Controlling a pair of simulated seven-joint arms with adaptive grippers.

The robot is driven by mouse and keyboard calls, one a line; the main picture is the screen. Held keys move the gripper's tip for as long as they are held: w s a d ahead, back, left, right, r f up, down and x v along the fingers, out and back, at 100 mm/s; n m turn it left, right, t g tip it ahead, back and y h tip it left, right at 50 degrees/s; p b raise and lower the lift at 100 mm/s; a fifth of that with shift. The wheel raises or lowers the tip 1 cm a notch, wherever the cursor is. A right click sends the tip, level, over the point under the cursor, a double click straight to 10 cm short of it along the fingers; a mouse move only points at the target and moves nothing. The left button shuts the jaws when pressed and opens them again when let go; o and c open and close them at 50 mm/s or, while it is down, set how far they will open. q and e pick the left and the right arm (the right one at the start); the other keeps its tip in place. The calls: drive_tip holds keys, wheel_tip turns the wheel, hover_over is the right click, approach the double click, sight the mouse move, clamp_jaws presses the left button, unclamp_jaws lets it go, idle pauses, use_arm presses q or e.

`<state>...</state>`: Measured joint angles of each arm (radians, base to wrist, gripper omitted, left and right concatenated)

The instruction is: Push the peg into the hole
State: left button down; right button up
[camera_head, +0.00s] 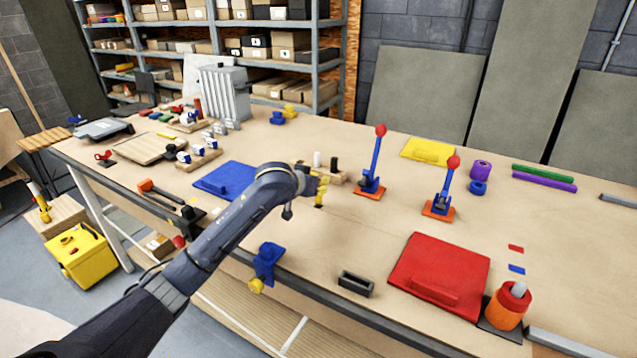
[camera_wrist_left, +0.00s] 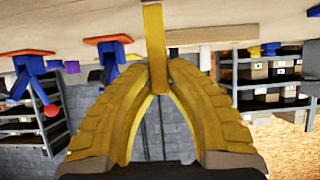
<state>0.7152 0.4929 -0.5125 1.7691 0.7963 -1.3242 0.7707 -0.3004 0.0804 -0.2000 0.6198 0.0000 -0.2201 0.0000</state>
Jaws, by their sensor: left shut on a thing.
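My left gripper (camera_head: 320,186) reaches in over the middle of the bench. Its yellow fingers (camera_wrist_left: 155,82) are closed around a slim yellow peg (camera_wrist_left: 154,40), seen in the left wrist view, which is upside down. The peg points out of the fingertips toward the bench top. A small dark spot (camera_head: 318,206) shows just below the fingertips; I cannot tell whether it is the hole or a shadow. Behind the gripper is a wooden block (camera_head: 338,179) with a white peg (camera_head: 317,159) and a black peg (camera_head: 334,163) standing upright. My right gripper is not in view.
Two red-knobbed levers on orange bases stand to the right, a nearer one (camera_head: 446,190) and a farther one (camera_head: 375,165). A blue panel (camera_head: 225,180) lies left of the gripper, a red panel (camera_head: 440,270) front right.

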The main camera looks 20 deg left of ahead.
use_arm(q)
drive_tip(key=shift+f, duration=2.55)
idle(0.4)
drive_tip(key=c, duration=1.3)
unclamp_jaws()
drive_tip(key=shift+v, duration=3.8)
drive_tip(key=shift+a, duration=0.1)
